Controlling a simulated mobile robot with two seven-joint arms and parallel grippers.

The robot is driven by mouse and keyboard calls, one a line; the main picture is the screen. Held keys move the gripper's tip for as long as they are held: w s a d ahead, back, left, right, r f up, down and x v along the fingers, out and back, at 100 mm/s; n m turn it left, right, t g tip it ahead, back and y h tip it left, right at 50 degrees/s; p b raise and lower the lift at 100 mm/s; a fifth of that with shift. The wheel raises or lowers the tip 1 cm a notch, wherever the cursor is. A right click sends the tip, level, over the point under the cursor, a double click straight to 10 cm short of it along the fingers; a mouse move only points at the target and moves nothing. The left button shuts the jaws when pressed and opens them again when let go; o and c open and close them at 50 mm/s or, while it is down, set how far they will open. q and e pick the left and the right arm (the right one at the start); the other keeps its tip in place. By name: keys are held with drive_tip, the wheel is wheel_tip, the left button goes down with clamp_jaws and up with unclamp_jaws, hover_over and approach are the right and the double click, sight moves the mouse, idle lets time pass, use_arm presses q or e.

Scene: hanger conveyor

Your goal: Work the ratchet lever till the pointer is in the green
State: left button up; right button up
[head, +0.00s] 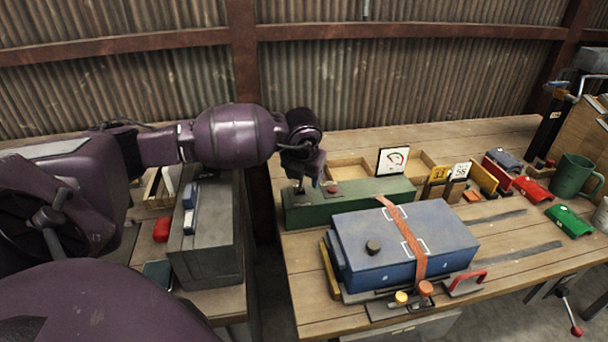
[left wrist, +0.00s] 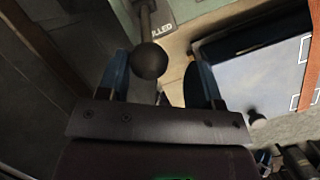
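My left gripper (head: 301,178) is over the left end of a long green housing (head: 350,201). In the left wrist view, the left gripper (left wrist: 160,82) has its two blue fingers apart, with a dark ball knob on a rod (left wrist: 149,61), apparently the lever, showing between them. Gaps show beside the ball, so the fingers do not appear closed on it. A white gauge card (head: 392,160) with a red arc stands behind the housing; its pointer is too small to read. An orange strap (head: 404,238) crosses a blue case (head: 350,250). My right gripper is out of view.
A red knob (head: 332,188) stands on the housing close to my left gripper. Number cards, red and green pieces and a green mug (head: 573,175) are to the right. A grey box (head: 205,235) is at left.

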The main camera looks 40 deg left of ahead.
use_arm(q)
drive_tip(key=shift+r, duration=0.1)
drive_tip(key=v, duration=1)
drive_tip(key=shift+s+r+p, duration=0.15)
drive_tip(key=shift+r+p, duration=0.15)
drive_tip(key=shift+p, duration=0.15)
drive_tip(key=shift+d, duration=0.1)
